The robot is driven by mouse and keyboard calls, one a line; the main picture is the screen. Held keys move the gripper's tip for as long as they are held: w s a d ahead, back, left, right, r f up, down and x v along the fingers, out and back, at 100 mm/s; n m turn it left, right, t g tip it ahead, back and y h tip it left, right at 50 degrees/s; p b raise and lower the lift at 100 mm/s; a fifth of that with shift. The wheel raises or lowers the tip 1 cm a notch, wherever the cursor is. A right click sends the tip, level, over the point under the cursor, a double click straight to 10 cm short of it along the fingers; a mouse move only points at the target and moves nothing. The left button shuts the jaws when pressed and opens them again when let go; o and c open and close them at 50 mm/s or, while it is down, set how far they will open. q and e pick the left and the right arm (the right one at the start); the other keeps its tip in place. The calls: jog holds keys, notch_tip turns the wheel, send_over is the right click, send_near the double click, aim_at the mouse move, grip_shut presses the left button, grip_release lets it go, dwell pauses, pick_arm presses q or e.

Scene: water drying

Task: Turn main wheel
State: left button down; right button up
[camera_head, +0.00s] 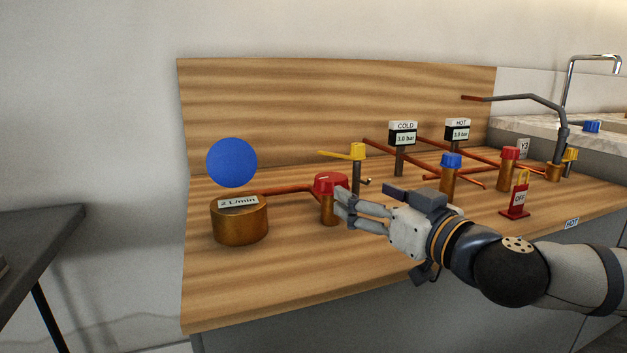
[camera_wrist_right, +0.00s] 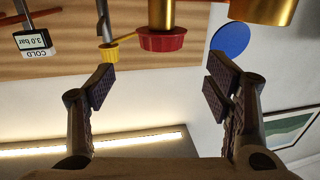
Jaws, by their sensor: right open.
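A red wheel (camera_head: 330,182) caps a short copper post on the wooden board, on the copper pipe beside the brass cylinder. It is probably the main wheel, as it is the larger red knob. In the upside-down right wrist view the red wheel (camera_wrist_right: 162,41) shows ahead of the fingertips, between their lines. My right gripper (camera_head: 344,204) is open and empty, close to the wheel's right side in the head view. Its open fingers show in the wrist view (camera_wrist_right: 160,90). Whether a finger touches the wheel cannot be told. My left gripper is out of view.
The brass cylinder (camera_head: 240,222) reads 2 L/min, with a blue disc (camera_head: 231,162) above it. A yellow valve (camera_head: 357,151) stands behind the wheel. Blue (camera_head: 451,161) and red (camera_head: 509,153) knobs and a red OFF tag (camera_head: 517,198) stand right. The board's front left is clear.

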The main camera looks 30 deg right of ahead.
aim_at(331, 176)
jog(key=w+b, duration=0.2)
jog(key=w, duration=0.8)
jog(key=shift+d, duration=0.2)
jog(key=shift+w, duration=0.5)
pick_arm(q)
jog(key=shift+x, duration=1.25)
pick_arm(e)
jog(key=shift+r, duration=0.1)
jog(key=c, duration=1.2)
